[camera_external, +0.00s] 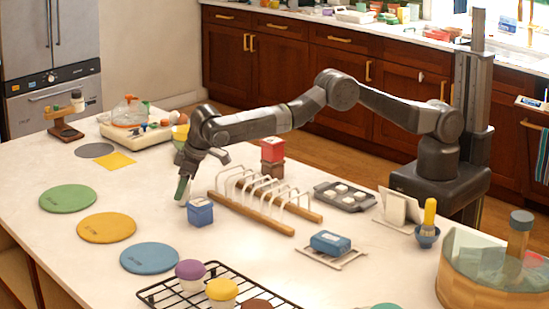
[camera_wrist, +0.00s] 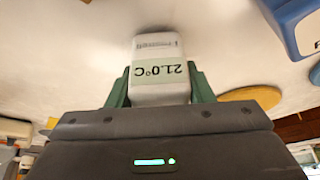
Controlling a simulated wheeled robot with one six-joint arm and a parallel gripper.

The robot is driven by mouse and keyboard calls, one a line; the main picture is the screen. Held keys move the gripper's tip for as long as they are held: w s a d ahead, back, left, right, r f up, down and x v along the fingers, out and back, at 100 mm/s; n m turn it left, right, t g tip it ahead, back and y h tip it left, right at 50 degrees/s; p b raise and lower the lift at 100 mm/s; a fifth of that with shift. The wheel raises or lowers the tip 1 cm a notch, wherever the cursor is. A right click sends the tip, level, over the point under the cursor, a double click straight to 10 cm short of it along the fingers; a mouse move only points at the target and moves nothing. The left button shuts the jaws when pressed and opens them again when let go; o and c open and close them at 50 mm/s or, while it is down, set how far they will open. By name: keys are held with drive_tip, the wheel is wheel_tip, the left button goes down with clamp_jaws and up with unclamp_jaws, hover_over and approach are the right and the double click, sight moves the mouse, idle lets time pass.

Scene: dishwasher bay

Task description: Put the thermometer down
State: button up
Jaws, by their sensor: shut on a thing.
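The thermometer (camera_wrist: 158,82) is a white block with a pale green display reading 21.0°C, upside down in the wrist view. My gripper (camera_wrist: 158,88) is shut on it, with a green finger on each side. In the external view my gripper (camera_external: 183,190) points down, low over the white counter, left of the blue box and the rack. The thermometer is hardly visible there, and I cannot tell whether it touches the counter.
A blue box (camera_external: 200,212) stands just right of my gripper. A wooden rack with white wire loops (camera_external: 252,212) is further right. Green (camera_external: 68,198), yellow (camera_external: 106,228) and blue (camera_external: 150,257) round mats lie to the left. The counter between them and my gripper is bare.

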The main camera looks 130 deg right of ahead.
drive_tip(key=shift+f, duration=0.15)
drive_tip(key=o, duration=1)
drive_tip(key=shift+r, duration=0.25)
drive_tip(key=b+v, duration=0.2)
drive_tip(key=v, duration=0.9)
drive_tip(key=shift+s+a+r, duration=0.1)
drive_tip(key=shift+a+r, duration=0.05)
drive_tip(key=shift+r, duration=0.2)
